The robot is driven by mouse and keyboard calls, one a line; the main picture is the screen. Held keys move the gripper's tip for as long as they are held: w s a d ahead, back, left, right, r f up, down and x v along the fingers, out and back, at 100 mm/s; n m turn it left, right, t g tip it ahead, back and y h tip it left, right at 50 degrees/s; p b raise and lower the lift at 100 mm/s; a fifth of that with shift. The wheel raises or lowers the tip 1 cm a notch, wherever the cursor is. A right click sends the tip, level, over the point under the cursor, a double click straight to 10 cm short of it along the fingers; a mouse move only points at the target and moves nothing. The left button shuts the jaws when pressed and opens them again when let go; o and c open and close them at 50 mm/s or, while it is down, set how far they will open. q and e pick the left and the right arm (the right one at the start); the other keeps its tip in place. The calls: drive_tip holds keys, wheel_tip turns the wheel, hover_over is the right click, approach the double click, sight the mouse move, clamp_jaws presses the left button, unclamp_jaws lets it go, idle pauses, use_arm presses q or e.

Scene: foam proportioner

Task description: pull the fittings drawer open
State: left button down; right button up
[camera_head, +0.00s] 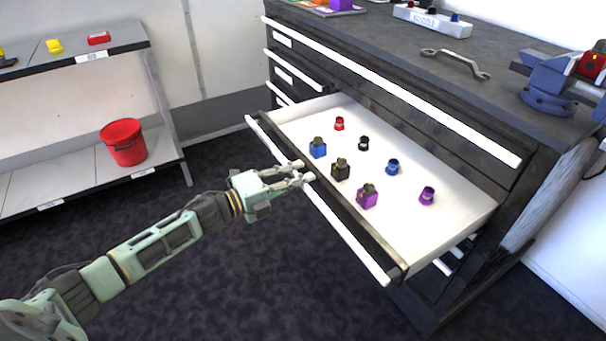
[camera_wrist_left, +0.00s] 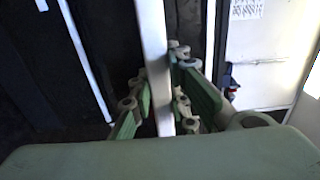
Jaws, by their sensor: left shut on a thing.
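The fittings drawer (camera_head: 428,228) stands pulled out of the dark cabinet, its white inside open to view. Several small fittings in red, black, blue and purple sit in it, among them a blue one (camera_head: 318,148) and a purple one (camera_head: 367,196). The drawer's long white handle bar (camera_head: 345,232) runs along its front. My left gripper (camera_head: 304,176) is at the middle of this bar with its fingers around it. In the left wrist view the bar (camera_wrist_left: 153,50) passes between the green fingers (camera_wrist_left: 160,108), which are shut on it. My right gripper is not in view.
The cabinet top (camera_head: 400,60) carries a wrench (camera_head: 455,62), a blue vise (camera_head: 550,90) and a white holder block (camera_head: 432,20). At left, a grey shelf unit (camera_head: 75,180) holds a red bucket (camera_head: 123,142). The dark floor before the drawer is clear.

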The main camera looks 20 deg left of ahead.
use_arm(q)
drive_tip(key=shift+s+a, duration=0.1)
drive_tip(key=shift+s, duration=0.05)
drive_tip(key=c, duration=1.6)
unclamp_jaws()
drive_tip(key=shift+c, duration=0.2)
drive_tip(key=v, duration=1.2)
